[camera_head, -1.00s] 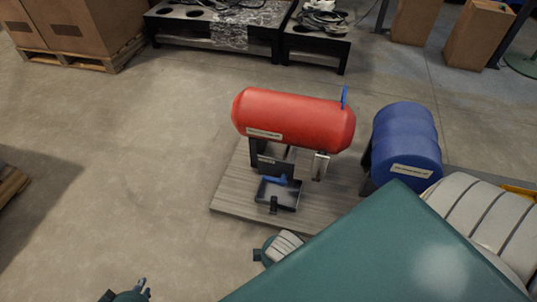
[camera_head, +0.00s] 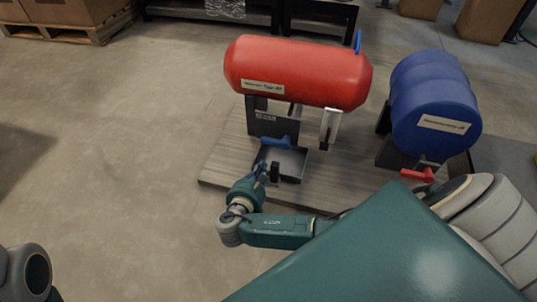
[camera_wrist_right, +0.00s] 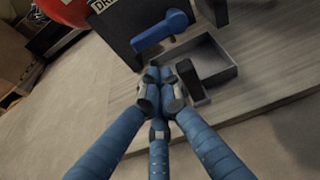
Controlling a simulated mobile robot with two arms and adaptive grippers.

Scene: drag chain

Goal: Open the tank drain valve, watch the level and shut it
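The red tank (camera_head: 297,72) lies on its stand, with a blue lever (camera_head: 358,42) at its upper right end. A blue drain handle (camera_head: 275,140) sits below the tank by the dark sign plate, and shows in the right wrist view (camera_wrist_right: 160,31) under lettering that starts "DR". A pale upright gauge (camera_head: 330,124) hangs at the tank's front right. The open tray (camera_head: 293,162) lies below the handle. My right gripper (camera_head: 262,168) is at the tray's front left, short of the handle. Its fingertips (camera_wrist_right: 160,78) are drawn together, with nothing seen between them. My left gripper is out of view.
A blue drum (camera_head: 432,95) with a red handle (camera_head: 418,174) stands to the right. A black upright piece (camera_head: 275,172) stands at the tray's front, close to my right fingers. The wooden base board (camera_head: 225,160) carries the tank. Floor to the left is clear.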

